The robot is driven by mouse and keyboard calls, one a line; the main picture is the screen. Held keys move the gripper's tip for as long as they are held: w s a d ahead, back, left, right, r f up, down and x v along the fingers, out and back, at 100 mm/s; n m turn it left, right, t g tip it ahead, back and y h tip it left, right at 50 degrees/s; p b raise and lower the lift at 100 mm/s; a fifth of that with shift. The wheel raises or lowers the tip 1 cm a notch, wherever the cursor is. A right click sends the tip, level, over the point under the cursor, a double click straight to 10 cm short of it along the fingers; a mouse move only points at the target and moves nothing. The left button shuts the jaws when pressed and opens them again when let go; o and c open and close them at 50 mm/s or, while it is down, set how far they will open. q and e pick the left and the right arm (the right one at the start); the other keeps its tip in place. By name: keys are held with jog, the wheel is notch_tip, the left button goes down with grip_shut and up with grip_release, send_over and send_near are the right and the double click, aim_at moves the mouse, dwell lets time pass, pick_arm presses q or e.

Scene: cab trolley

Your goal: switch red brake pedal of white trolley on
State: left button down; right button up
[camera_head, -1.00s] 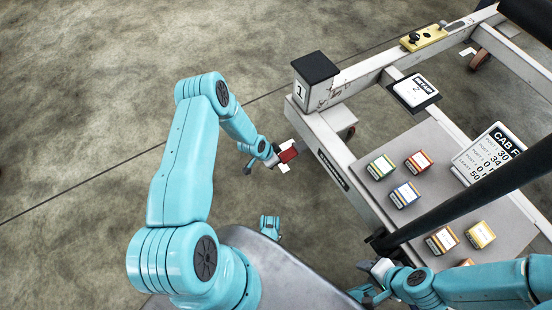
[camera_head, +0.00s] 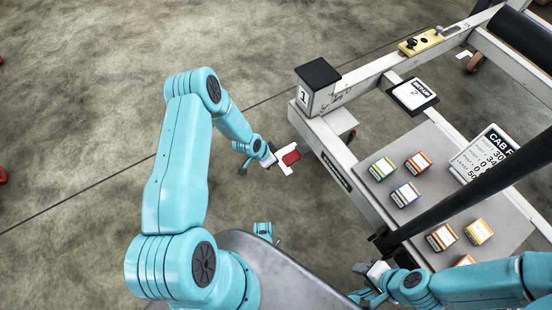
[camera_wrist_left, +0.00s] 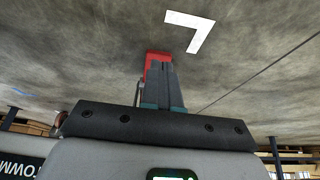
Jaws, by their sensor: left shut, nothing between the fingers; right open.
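The white trolley (camera_head: 333,150) stands at the right in the head view, with a post marked 1 at its near left corner. The red brake pedal (camera_head: 291,157) shows low beside that corner, just off the frame's left side. My left gripper (camera_head: 274,160) is shut and empty, its tips right at the pedal's left end. In the left wrist view, the closed fingers (camera_wrist_left: 161,85) partly cover the red pedal (camera_wrist_left: 153,58); I cannot tell whether they touch it. My right gripper (camera_head: 370,281) is open at the lower edge of the head view, beside the trolley's near side.
Several small labelled boxes (camera_head: 407,194) sit on the trolley's grey deck. A dark bar (camera_head: 470,187) crosses above it. A yellow latch plate (camera_head: 427,40) is on the far rail. White tape (camera_wrist_left: 190,32) marks the floor by the pedal.

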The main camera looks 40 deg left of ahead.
pick_arm(q)
jog(key=s+a+r+p, duration=0.2)
jog(key=s+r, duration=0.2)
jog(key=r, duration=0.1)
jog(key=shift+s+r, duration=0.15)
jog(key=shift+s, duration=0.2)
jog(key=shift+s, duration=0.15)
